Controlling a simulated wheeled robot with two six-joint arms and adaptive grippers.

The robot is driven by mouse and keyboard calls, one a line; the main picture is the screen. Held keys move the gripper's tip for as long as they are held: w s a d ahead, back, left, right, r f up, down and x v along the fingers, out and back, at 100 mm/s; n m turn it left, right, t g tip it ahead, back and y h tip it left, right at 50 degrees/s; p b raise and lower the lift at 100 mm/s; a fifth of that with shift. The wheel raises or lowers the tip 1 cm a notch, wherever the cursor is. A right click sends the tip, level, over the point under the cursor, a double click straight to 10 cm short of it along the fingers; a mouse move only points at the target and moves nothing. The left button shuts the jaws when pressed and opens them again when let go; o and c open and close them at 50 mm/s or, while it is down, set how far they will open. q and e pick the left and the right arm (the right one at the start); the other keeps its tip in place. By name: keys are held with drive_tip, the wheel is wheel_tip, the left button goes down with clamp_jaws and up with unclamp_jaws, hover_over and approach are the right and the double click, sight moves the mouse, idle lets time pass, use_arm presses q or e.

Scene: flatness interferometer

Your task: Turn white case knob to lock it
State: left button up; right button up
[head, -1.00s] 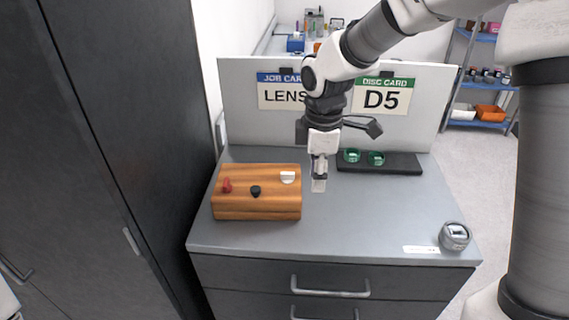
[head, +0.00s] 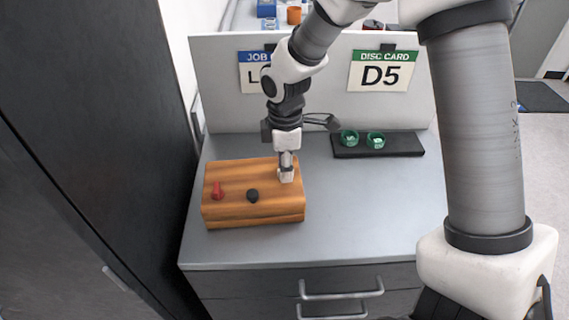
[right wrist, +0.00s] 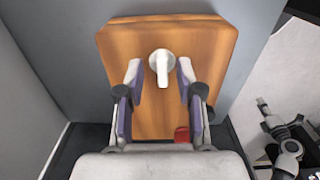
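The wooden case (head: 235,212) sits on the left of the grey worktop, with a red knob (head: 217,190) and a black knob (head: 253,195) on its top. The white knob (right wrist: 161,66) shows in the right wrist view, its lever pointing down the picture. My right gripper (head: 286,176) is at the case's right back corner, over the white knob, which it mostly hides in the head view. In the right wrist view its open fingers (right wrist: 160,78) stand either side of the knob, with a gap on each side.
A dark tray (head: 405,146) with green-rimmed round pieces lies at the back right. A panel (head: 320,75) with a job card and a D5 disc card (head: 384,72) stands behind. The worktop (head: 350,205) right of the case is clear.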

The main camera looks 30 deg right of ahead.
drive_tip(key=shift+f, duration=0.15)
drive_tip(key=shift+s, duration=0.25)
drive_tip(key=shift+c, duration=0.3)
clamp_jaws()
drive_tip(key=shift+m+p, duration=0.3)
drive_tip(key=shift+m, duration=0.1)
drive_tip(key=shift+r+m+p, duration=0.2)
drive_tip(key=shift+m+p, duration=0.35)
drive_tip(key=shift+m, duration=0.35)
drive_tip(key=m+p, duration=0.1)
drive_tip(key=m, duration=0.2)
drive_tip(key=shift+m, duration=0.3)
drive_tip(key=m+p, duration=0.1)
drive_tip(key=m, duration=0.4)
drive_tip(key=shift+f, duration=0.1)
drive_tip(key=m, duration=0.6)
drive_tip(key=shift+p, duration=0.35)
